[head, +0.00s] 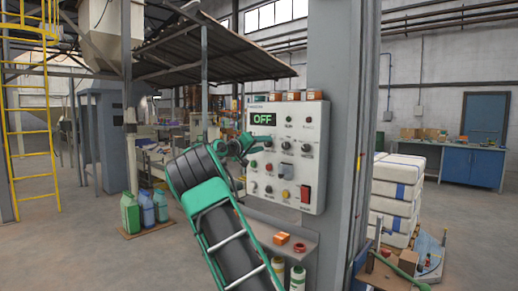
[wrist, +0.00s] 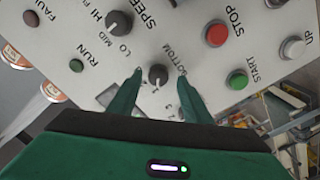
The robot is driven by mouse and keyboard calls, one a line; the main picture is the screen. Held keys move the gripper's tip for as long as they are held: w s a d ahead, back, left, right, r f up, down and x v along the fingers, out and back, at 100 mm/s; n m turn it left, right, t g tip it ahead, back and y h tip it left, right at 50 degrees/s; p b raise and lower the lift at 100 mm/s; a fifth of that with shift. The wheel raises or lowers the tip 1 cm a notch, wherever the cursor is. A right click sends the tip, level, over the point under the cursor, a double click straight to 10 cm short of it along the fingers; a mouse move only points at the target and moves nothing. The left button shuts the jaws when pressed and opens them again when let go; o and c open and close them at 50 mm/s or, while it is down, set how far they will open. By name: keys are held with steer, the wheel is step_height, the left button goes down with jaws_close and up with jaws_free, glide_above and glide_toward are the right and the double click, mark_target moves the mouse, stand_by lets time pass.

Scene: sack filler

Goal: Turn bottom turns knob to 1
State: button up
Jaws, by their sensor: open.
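The bottom turns knob (wrist: 157,75) is a small dark dial on the white panel, near the label "BOTTOM" and small digits including 1, 2 and 3. I cannot tell clearly which digit its pointer faces. My gripper (wrist: 160,72) is open, with one green finger on each side of the knob. I cannot tell whether either finger touches it. In the head view the panel (head: 318,175) stands on a grey column and its display (head: 263,119) reads OFF. My gripper (head: 243,146) is at the panel's left part there, hiding some controls.
Close around in the wrist view are the speed knob (wrist: 118,22), the red stop button (wrist: 217,34), the green start button (wrist: 238,80) and a white button (wrist: 293,47). A shelf (head: 264,232) is below.

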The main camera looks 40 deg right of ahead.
steer(key=a, duration=1)
steer(key=shift+s+a, duration=0.2)
steer(key=shift+s, duration=0.1)
steer(key=shift+f, duration=0.1)
steer(key=s+d+f+y, duration=0.1)
steer(key=s+f+y, duration=0.8)
steer(key=s+f, duration=0.85)
steer(key=s+a+f+y, duration=0.3)
steer(key=s+a+f, duration=0.1)
steer(key=s+a, duration=0.5)
steer(key=s+a+f+n+g+y, duration=0.1)
steer(key=s+a+f+y, duration=0.2)
steer(key=s+a, duration=0.6)
steer(key=s+a+f+y, duration=0.3)
steer(key=s+a+f, duration=0.2)
steer(key=s+a, duration=0.5)
steer(key=shift+s+f+g, duration=0.2)
steer(key=shift+s+g, duration=0.1)
steer(key=shift+s, duration=0.8)
